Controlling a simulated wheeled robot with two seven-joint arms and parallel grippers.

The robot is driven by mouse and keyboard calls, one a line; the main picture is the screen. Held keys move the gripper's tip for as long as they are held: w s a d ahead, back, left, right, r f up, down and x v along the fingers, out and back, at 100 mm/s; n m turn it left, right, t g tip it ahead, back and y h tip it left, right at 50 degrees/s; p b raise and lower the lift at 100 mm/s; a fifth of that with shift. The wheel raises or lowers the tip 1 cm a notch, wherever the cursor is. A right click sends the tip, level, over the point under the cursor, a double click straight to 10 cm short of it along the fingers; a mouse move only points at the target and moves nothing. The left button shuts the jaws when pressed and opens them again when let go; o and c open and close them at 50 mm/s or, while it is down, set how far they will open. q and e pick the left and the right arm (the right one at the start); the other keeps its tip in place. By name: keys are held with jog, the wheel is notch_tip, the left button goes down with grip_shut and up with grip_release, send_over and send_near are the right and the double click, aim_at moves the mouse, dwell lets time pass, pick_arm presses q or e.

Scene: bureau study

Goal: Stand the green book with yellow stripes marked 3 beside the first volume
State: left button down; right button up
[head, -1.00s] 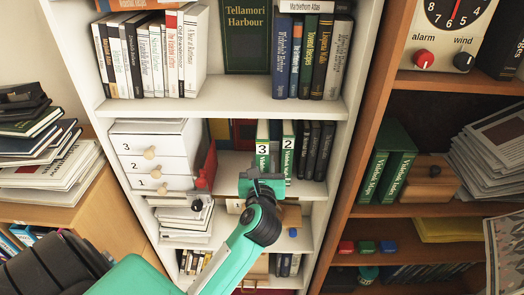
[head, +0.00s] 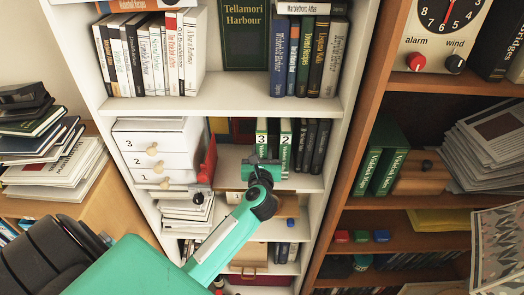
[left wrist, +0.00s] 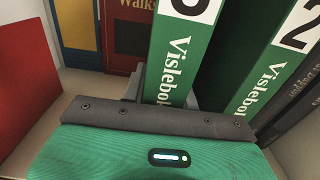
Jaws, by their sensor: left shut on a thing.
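The green book marked 3 (head: 262,135) stands upright in the middle compartment of the white bookcase. Its spine also shows in the left wrist view (left wrist: 180,50), with the numeral cut off at the top. My left gripper (head: 262,162) is at the lower part of its spine and is shut on it; the fingertips are mostly hidden. A green book marked 2 (head: 285,140) stands just to its right, and in the left wrist view (left wrist: 270,80) a dark gap lies between the two. I cannot make out a volume marked 1. My right gripper is not in view.
Black books (head: 315,145) stand right of the book marked 2. A red object (head: 208,165) and white drawers (head: 150,150) are to the left. Two green books (head: 383,165) stand in the brown bookcase at the right, beside a wooden box (head: 425,178).

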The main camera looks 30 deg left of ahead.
pick_arm(q)
jog(key=c, duration=1.5)
grip_release()
jog(key=shift+f, duration=0.15)
jog(key=o, duration=0.4)
jog(key=b+v, duration=0.4)
jog(key=v, duration=0.8)
